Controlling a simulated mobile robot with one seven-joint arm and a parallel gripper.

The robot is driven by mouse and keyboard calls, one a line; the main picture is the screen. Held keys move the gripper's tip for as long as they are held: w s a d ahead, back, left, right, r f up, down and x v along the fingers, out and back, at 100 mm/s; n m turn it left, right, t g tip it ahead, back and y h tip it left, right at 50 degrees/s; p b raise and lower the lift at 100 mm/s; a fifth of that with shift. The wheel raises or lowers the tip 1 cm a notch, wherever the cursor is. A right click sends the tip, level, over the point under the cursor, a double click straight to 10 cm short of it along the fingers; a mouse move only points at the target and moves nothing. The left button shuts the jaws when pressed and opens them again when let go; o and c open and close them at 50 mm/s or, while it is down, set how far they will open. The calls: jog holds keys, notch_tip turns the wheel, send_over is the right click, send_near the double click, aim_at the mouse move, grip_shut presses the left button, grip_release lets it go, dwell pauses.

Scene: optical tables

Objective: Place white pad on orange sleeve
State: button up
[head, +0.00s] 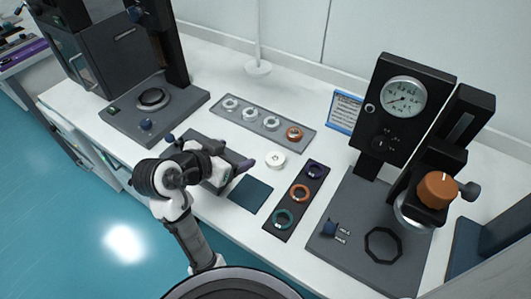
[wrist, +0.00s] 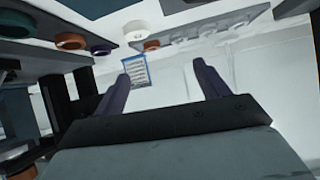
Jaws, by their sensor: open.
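The white pad (head: 275,159) is a small round white piece on the bench, just right of my gripper (head: 243,165). In the wrist view the pad (wrist: 140,36) shows at the upper left, beyond my fingertips. My gripper (wrist: 160,70) is open, with nothing between its two purple fingers. An orange sleeve (head: 299,193) is the middle ring on a black strip, between a purple ring (head: 314,170) and a teal ring (head: 283,218). It also appears in the wrist view (wrist: 71,41). Another orange ring (head: 294,133) sits at the right end of the grey tray.
The grey tray (head: 252,121) behind the pad holds several pale rings. A dark blue mat (head: 250,194) lies in front of my gripper. A gauge stand (head: 411,97) with an orange knob (head: 437,190) stands right, and a black-column instrument (head: 152,99) stands left.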

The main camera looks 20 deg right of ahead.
jog(key=s+d+f+m+g, duration=0.1)
jog(key=s+d+f+g, duration=0.1)
send_near(276, 157)
jog(key=shift+s+x, duration=0.2)
jog(key=shift+x, duration=0.85)
jog(key=shift+p+x, duration=1.25)
jog(key=shift+x, duration=1.85)
jog(key=shift+w+a+f, duration=0.1)
jog(key=shift+a, duration=0.05)
jog(key=shift+c, duration=0.4)
jog(key=c, duration=1.1)
